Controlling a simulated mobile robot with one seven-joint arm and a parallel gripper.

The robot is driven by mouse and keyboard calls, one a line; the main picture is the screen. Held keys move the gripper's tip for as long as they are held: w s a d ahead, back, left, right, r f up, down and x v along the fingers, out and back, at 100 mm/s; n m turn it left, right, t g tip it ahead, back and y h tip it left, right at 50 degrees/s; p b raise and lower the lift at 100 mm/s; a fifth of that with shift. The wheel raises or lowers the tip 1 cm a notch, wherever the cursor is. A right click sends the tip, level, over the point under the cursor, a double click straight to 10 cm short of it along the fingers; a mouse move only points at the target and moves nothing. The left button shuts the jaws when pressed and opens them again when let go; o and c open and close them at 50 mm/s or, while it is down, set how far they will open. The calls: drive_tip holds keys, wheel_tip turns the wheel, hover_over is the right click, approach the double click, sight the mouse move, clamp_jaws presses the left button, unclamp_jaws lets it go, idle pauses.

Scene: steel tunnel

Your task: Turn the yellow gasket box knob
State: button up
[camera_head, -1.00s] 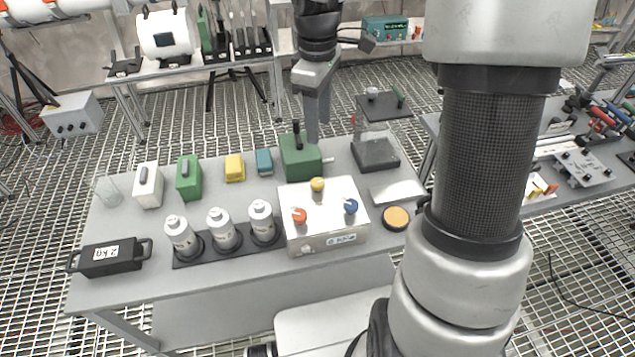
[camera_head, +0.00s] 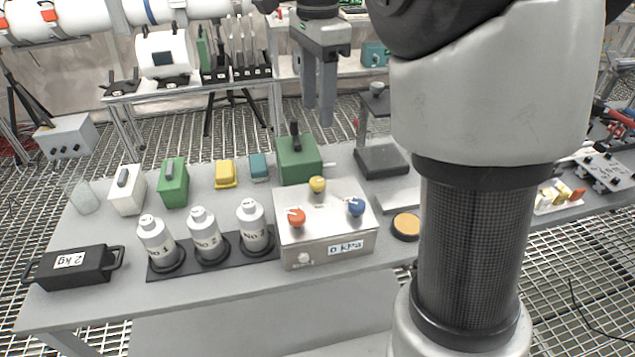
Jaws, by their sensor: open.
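The gasket box (camera_head: 345,225) is a silvery metal box with a display on its front, standing on the grey table. Its yellow knob (camera_head: 317,184) is on top near the back edge, with a red knob (camera_head: 296,218) at the front left and a blue knob (camera_head: 355,207) at the right. My gripper (camera_head: 318,122) points down, open and empty, behind and above the box. Its two dark fingers show apart, in front of the far floor and above the table's back edge. It does not touch the yellow knob.
A green box with a black handle (camera_head: 298,161) stands just behind the gasket box, close below my gripper. Numbered white bottles (camera_head: 205,240) stand to the left on a black rack. A dark stand (camera_head: 382,160) is at the back right. My arm hides the table's right side.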

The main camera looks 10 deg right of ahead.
sight(318, 181)
wheel_tip(318, 181, down, 17)
drive_tip(key=b, duration=0.5)
drive_tip(key=shift+f, duration=0.15)
drive_tip(key=c, duration=1.1)
drive_tip(key=shift+o, duration=0.2)
